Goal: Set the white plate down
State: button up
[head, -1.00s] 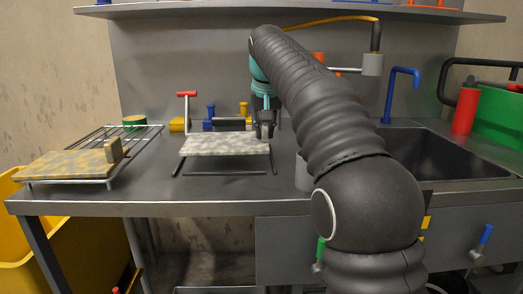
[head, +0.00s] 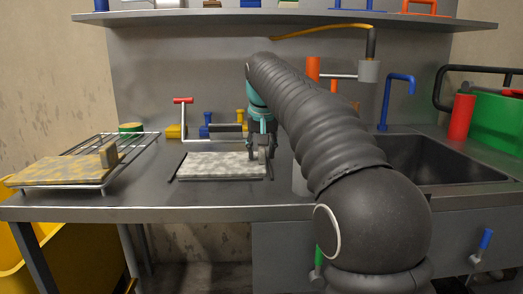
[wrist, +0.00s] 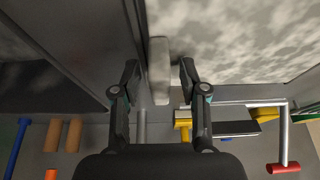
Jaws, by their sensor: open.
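The white plate (head: 212,166), a flat slab mottled white and grey, lies level over a dark rail frame on the steel counter. In the wrist view the plate (wrist: 230,40) fills the upper right, with a pale upright grip block (wrist: 158,70) at its edge. My gripper (head: 260,152) is at the plate's right end. In the wrist view my gripper (wrist: 159,72) is open, with one finger on each side of the grip block and gaps visible. The rails under the plate are mostly hidden.
A yellow-grey slab (head: 68,167) with a block lies on a wire rack (head: 140,142) at the left. A red-topped bent rod (head: 183,101) and several coloured tools stand behind the plate. A sink (head: 440,160) and blue tap (head: 398,78) are at the right.

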jog(key=p+v, duration=0.3)
jog(key=v, duration=0.9)
dwell(1.1)
